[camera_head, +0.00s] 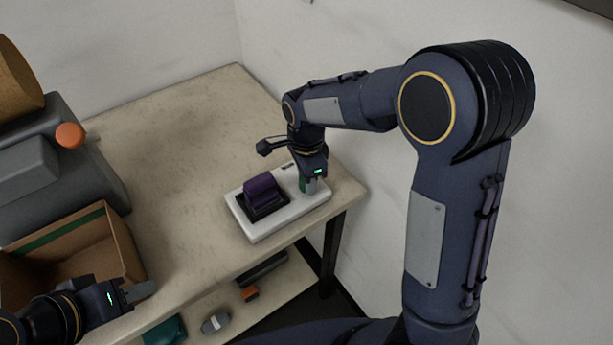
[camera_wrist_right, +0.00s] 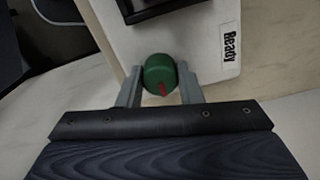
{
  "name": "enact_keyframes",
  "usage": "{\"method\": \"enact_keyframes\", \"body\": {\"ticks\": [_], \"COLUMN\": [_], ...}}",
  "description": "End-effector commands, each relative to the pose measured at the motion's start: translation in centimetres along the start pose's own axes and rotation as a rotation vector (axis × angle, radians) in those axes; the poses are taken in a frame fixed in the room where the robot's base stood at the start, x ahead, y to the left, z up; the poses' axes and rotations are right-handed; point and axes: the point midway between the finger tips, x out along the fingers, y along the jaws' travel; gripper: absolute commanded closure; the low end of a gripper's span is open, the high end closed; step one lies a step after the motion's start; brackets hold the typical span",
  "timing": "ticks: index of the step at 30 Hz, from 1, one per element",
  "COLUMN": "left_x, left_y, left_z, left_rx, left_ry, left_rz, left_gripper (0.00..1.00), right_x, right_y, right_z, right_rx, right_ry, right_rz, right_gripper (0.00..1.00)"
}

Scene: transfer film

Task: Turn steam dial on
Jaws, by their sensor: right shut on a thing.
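The steam dial (camera_wrist_right: 158,75) is a round green knob with a red pointer mark, set on a white panel (camera_head: 262,230) that lies on the table. In the right wrist view its red mark points toward my gripper's base. My right gripper (camera_wrist_right: 160,84) is shut on the dial, with one grey finger on each side. In the head view my right gripper (camera_head: 312,184) reaches down onto the panel's right end and mostly hides the dial. My left gripper (camera_head: 139,291) is at the lower left, away from the panel; its fingers look empty, but their gap is unclear.
A purple block (camera_head: 262,189) sits in a dark square holder on the panel. A "Ready" label (camera_wrist_right: 230,45) is beside the dial. A cardboard box (camera_head: 124,240) and a grey machine with an orange knob (camera_head: 70,135) stand at left. The table's middle (camera_head: 180,150) is clear.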

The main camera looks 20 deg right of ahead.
Motion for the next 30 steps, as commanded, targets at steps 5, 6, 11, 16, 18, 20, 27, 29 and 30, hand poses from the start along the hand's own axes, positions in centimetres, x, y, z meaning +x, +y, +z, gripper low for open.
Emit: {"method": "enact_keyframes", "body": {"ticks": [5, 6, 11, 16, 18, 20, 27, 29, 30], "left_x": [0.0, 0.0, 0.0, 0.0, 0.0, 0.1, 0.2, 0.2, 0.2], "left_y": [0.0, 0.0, 0.0, 0.0, 0.0, 0.0, -0.1, -0.1, -0.1], "left_z": [0.0, 0.0, 0.0, 0.0, 0.0, 0.0, 0.1, 0.1, 0.1], "left_rx": [0.0, 0.0, 0.0, 0.0, 0.0, 0.0, 0.0, 0.0, 0.0], "left_ry": [0.0, 0.0, 0.0, 0.0, 0.0, 0.0, 0.0, 0.0, 0.0], "left_rz": [0.0, 0.0, 0.0, 0.0, 0.0, 0.0, 0.0, 0.0, 0.0], "left_gripper": [0.64, 0.64, 0.64, 0.64, 0.64, 0.64, 0.64, 0.64, 0.64], "right_x": [-0.1, -0.1, -0.1, -0.1, -0.6, -1.3, -5.4, -6.2, -6.7], "right_y": [-0.1, -0.1, -0.1, -0.1, -0.1, -0.1, -0.1, -0.1, -0.1], "right_z": [0.0, 0.0, 0.0, 0.0, 0.0, 0.0, 0.0, 0.0, 0.0], "right_rx": [0.001, 0.001, 0.0, -0.001, -0.001, -0.001, -0.002, -0.002, -0.002], "right_ry": [-0.001, -0.001, -0.001, -0.001, -0.001, -0.001, -0.001, -0.001, -0.001], "right_rz": [-0.004, -0.003, -0.002, -0.002, -0.004, -0.005, -0.007, -0.006, -0.006], "right_gripper": [0.58, 0.53, 0.46, 0.46, 0.46, 0.46, 0.46, 0.46, 0.46]}}
